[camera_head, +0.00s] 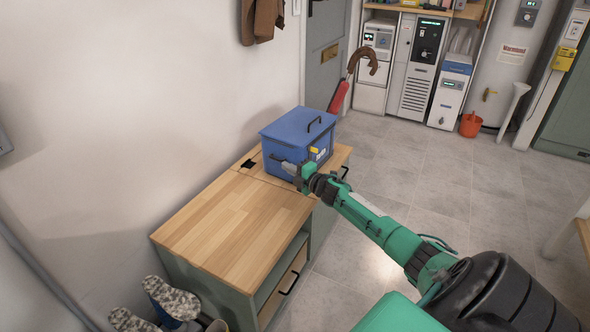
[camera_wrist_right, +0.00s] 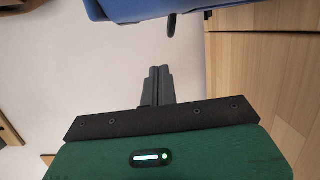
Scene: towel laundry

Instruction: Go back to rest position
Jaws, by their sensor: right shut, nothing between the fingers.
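My right arm, green and black, reaches in from the lower right in the head view. Its gripper (camera_head: 283,163) is at the front left side of a blue lidded box (camera_head: 290,130). In the right wrist view the two grey fingers (camera_wrist_right: 157,84) are together with nothing between them. The blue box (camera_wrist_right: 130,8) shows at the top of that view, apart from the fingertips in the picture. In the head view the gripper hides part of the box's lower front. My left gripper is not in view.
The box stands on a wooden-topped cabinet (camera_head: 235,225) against the white wall. The near part of the top is clear. Patterned shoes (camera_head: 172,298) are at the lower left. An orange bucket (camera_head: 470,125) and machines stand at the back. The tiled floor (camera_head: 440,180) is open.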

